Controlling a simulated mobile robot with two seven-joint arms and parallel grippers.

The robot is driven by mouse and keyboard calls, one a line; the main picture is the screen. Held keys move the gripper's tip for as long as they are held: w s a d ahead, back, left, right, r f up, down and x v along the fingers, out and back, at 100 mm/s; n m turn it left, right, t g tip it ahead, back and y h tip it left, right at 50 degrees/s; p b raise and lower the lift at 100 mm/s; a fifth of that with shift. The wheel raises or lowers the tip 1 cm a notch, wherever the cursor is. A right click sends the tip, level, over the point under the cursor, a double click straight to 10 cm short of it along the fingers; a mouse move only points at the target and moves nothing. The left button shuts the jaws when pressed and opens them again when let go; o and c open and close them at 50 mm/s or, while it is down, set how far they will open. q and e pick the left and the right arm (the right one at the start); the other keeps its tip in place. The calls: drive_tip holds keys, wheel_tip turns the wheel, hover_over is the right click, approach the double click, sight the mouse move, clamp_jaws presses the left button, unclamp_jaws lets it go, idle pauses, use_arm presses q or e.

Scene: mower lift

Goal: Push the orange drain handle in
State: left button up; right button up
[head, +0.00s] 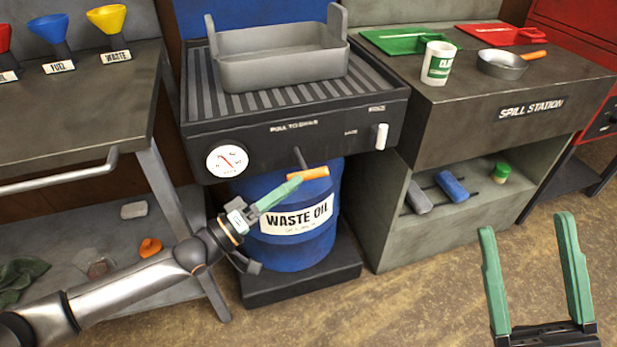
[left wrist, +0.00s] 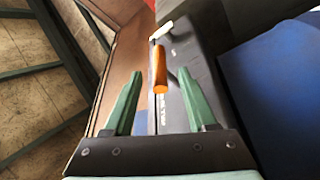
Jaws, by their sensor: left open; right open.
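The orange drain handle (head: 308,173) sticks out on a dark rod below the front of the black drain station (head: 290,145), above the blue waste oil drum. My left gripper (head: 287,188) reaches in from the left, its green fingers close to the handle's left end. In the left wrist view the handle (left wrist: 160,70) lies ahead, between the two open fingers (left wrist: 160,100) and beyond their tips or level with them; contact cannot be told. My right gripper (head: 528,230) is open and empty at the lower right, over the floor.
The waste oil drum (head: 302,245) stands on a black base under the station. A grey pan (head: 280,68) sits on the ribbed top. A gauge (head: 227,161) and a white switch (head: 380,137) are on the front. The spill station (head: 480,115) is at right, a bench with funnels (head: 75,70) at left.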

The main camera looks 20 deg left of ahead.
sight(308, 171)
use_arm(q)
drive_tip(key=shift+b+x, duration=0.35)
drive_tip(key=shift+x, duration=2.25)
clamp_jaws()
drive_tip(key=shift+r, duration=0.1)
